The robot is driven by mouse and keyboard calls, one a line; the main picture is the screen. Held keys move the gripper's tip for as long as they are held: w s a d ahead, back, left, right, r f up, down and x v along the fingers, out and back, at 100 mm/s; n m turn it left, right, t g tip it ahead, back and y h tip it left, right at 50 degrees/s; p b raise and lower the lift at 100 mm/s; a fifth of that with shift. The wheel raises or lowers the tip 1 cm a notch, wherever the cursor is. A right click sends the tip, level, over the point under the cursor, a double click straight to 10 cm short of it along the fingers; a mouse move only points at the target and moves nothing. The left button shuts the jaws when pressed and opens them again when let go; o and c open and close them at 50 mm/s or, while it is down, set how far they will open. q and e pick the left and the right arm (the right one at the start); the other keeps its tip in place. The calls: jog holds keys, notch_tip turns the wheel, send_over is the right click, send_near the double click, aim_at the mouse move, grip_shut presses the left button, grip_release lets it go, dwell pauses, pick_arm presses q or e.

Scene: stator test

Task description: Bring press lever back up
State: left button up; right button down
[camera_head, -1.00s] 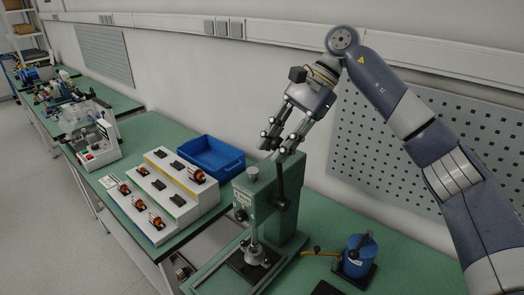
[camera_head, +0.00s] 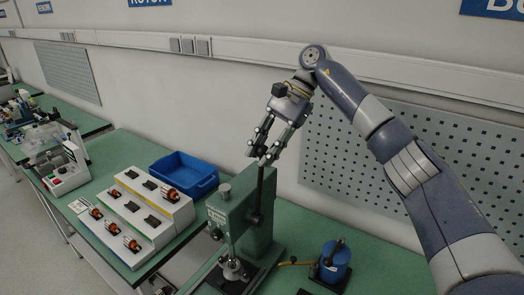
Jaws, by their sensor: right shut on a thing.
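The green press (camera_head: 222,210) stands on the green bench in the lower middle of the head view. Its black lever (camera_head: 259,188) rises from the pivot on the press's right side and points nearly straight up. My right gripper (camera_head: 263,157) comes down from above and is shut on the lever's upper end. The fingers hide the lever's tip. A metal part (camera_head: 232,268) sits under the press ram on the base plate. My left gripper is not in view.
A blue bin (camera_head: 185,176) and a stepped white rack (camera_head: 150,218) with several orange-and-dark parts stand left of the press. A blue cylinder device (camera_head: 335,262) stands to its right. A perforated wall panel (camera_head: 400,150) is behind my right arm.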

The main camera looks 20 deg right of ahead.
jog(key=shift+w+d+r, duration=0.1)
jog(key=shift+r, duration=0.15)
jog(key=c, duration=1.5)
grip_release()
jog(key=shift+o, duration=1.1)
jog(key=shift+f, duration=0.15)
jog(key=shift+d, duration=0.1)
jog(key=shift+d+r, duration=0.15)
jog(key=shift+r, duration=0.25)
jog(key=v, duration=0.6)
jog(key=shift+d+r, duration=0.2)
jog(key=shift+d, duration=0.05)
